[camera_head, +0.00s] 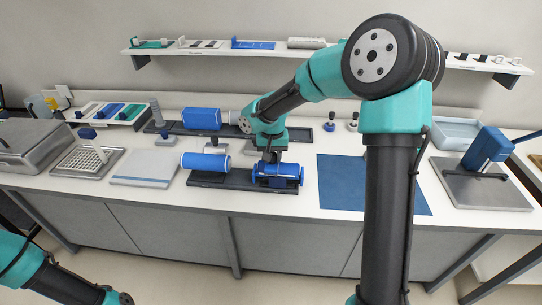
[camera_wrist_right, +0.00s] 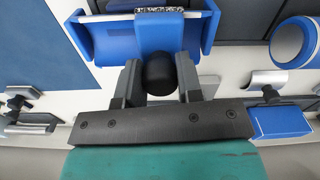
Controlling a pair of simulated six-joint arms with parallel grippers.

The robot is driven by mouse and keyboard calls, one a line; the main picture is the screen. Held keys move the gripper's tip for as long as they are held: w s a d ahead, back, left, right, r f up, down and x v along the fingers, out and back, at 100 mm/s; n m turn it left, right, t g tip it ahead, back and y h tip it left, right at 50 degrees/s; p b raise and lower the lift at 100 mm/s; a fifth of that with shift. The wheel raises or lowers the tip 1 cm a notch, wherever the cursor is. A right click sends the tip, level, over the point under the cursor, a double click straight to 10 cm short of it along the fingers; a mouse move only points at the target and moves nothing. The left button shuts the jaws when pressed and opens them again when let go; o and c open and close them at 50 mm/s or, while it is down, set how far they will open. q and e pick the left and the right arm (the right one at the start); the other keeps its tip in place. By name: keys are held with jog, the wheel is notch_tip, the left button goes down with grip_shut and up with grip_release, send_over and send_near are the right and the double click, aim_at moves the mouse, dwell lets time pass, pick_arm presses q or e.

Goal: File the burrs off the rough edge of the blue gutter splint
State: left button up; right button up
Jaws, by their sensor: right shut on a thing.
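The blue gutter splint (camera_head: 290,171) lies on a dark base board (camera_head: 225,180) at the middle front of the bench. In the right wrist view the splint (camera_wrist_right: 101,38) is an open trough with raised side walls, and a speckled, rough-looking strip (camera_wrist_right: 160,9) shows at its far edge. My right gripper (camera_head: 268,158) is over the splint. My left gripper is out of view.
A blue cylinder (camera_head: 205,161) lies left of the splint. A blue mat (camera_head: 345,185) is to its right. A white board (camera_head: 145,167) and a rack (camera_head: 85,162) are further left; a blue press-like device (camera_head: 486,147) is at right.

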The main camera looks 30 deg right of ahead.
jog(key=shift+s+f, duration=0.1)
jog(key=shift+f, duration=0.05)
jog(key=shift+s+d, duration=0.55)
jog(key=shift+d, duration=0.3)
jog(key=shift+r, duration=0.2)
jog(key=shift+r, duration=2.5)
